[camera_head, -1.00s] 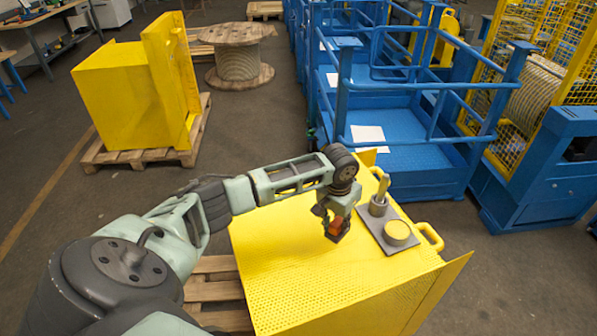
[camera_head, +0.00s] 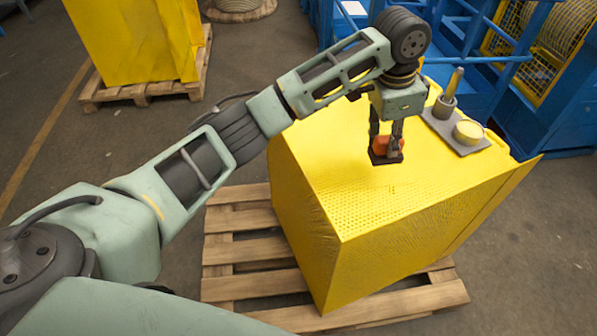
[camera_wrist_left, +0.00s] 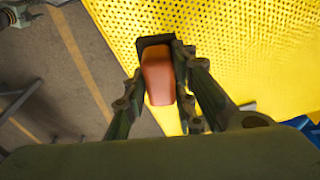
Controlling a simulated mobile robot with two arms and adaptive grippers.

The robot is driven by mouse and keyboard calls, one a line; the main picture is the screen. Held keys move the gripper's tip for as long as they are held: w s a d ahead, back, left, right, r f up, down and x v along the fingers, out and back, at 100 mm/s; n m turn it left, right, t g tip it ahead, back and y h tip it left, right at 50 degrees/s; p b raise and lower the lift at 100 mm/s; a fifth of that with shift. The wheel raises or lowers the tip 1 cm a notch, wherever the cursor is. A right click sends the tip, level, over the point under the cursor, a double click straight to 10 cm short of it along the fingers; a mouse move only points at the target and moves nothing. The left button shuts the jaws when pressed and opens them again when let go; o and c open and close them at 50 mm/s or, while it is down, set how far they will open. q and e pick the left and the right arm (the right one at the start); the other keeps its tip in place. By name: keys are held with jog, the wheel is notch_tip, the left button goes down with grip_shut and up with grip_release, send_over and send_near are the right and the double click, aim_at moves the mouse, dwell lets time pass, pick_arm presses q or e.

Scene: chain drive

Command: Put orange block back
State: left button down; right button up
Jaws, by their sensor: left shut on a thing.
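My left gripper (camera_head: 386,153) is over the perforated top of the yellow box (camera_head: 340,180), its fingers pointing down. It is shut on the orange block (camera_head: 381,144), which shows between the fingers. In the left wrist view the orange block (camera_wrist_left: 158,76) sits between the fingers of the left gripper (camera_wrist_left: 160,60). I cannot tell the exact gap between the block and the yellow surface. My right gripper is not in view.
Wooden pallet (camera_head: 230,255) lies under the box. Blue railings (camera_head: 487,60) stand behind. The near part of the box top is clear.

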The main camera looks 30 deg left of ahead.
pick_arm(q)
jog(key=a+f+p, duration=0.1)
jog(key=a+f, duration=0.1)
jog(key=a, duration=0.1)
jog(key=s+a+f+p, duration=0.1)
jog(key=a+f, duration=0.1)
jog(key=a, duration=0.2)
jog(key=a+f+p, duration=0.1)
jog(key=a+f, duration=0.2)
jog(key=a, duration=0.1)
jog(key=shift+s+a, duration=0.15)
jog(key=shift+a, duration=0.05)
notch_tip(320, 180, down, 3)
jog(key=shift+f+p, duration=0.1)
jog(key=shift+p, duration=0.55)
jog(key=shift+f, duration=0.35)
jog(key=shift+f, duration=0.1)
jog(key=c, duration=1.8)
grip_release()
jog(key=o, duration=0.3)
jog(key=shift+o, duration=0.2)
